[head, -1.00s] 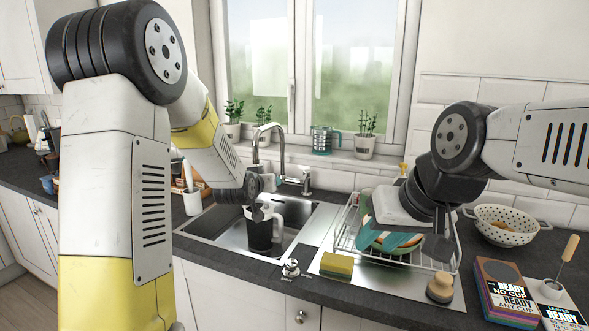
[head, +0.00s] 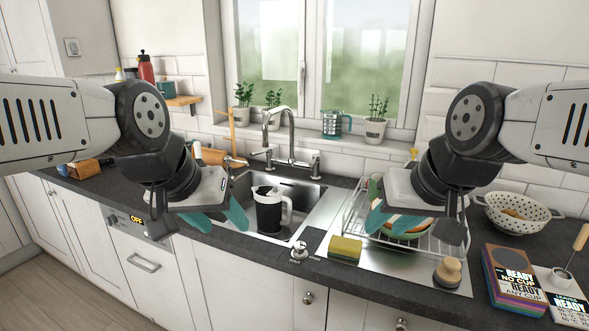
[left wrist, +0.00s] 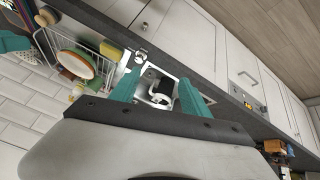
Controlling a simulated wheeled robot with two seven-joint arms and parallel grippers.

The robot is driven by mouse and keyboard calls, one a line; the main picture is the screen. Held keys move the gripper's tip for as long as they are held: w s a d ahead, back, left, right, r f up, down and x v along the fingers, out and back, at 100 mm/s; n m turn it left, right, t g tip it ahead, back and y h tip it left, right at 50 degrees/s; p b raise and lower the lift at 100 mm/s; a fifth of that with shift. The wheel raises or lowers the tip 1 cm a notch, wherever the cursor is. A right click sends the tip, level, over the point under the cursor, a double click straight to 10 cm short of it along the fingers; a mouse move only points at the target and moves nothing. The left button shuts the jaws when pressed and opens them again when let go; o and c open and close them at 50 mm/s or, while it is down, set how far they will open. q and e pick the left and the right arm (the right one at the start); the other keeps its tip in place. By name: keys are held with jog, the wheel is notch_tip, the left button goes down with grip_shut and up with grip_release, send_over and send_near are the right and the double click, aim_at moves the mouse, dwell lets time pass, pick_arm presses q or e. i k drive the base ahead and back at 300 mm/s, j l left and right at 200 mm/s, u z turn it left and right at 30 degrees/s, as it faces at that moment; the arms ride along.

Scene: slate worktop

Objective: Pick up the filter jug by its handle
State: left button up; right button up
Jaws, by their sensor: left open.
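The filter jug (head: 268,214) is dark with a white lid and a white handle (head: 287,208). It stands upright in the sink, its handle on the right side in the head view. My left gripper (head: 216,217) is open and empty, in front and to the left of the jug, apart from it. In the left wrist view the jug (left wrist: 161,90) shows beyond and between the two teal fingers. My right gripper (head: 398,222) hangs in front of the dish rack; how far its fingers are apart is unclear.
The sink (head: 322,212) has a tall tap (head: 291,122) behind it. A dish rack (head: 350,226) with plates, a sponge (head: 345,248) and a brush (head: 447,272) are to the right.

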aim_at(268, 204)
jog(key=i+j, duration=0.1)
jog(key=j, duration=0.3)
jog(key=i+j, duration=0.15)
jog(key=j, duration=0.25)
jog(key=i, duration=0.5)
